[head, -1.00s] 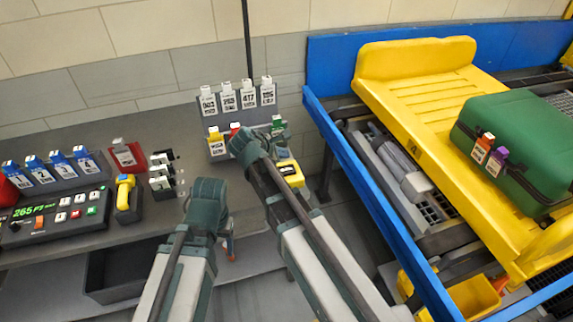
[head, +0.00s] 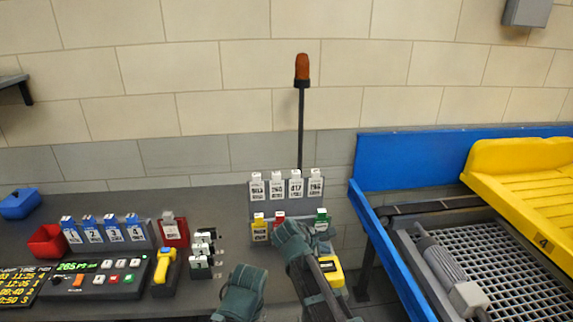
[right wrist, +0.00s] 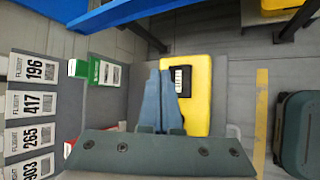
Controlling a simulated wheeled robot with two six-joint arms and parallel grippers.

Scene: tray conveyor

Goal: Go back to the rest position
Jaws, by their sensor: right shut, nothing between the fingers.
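My right gripper (right wrist: 162,80) shows in the right wrist view with its blue fingers together and nothing between them. It is over the grey bench, overlapping the left side of a yellow device (right wrist: 200,75) in that view. In the head view, my right gripper (head: 292,242) is in front of the tag rack, just left of the same yellow device (head: 330,272), its fingertips mostly hidden. My left gripper (head: 240,290) is low in the head view near the bench's front. Only its dark green housing shows there; its fingers are hidden.
A rack with white flight tags (head: 286,188) stands behind my right gripper. A control panel (head: 97,280), yellow scanner (head: 163,268) and red bin (head: 47,241) sit left. A blue-railed conveyor (head: 385,240) with a yellow tray (head: 525,180) is at right. A green case (right wrist: 300,130) shows at the wrist view's edge.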

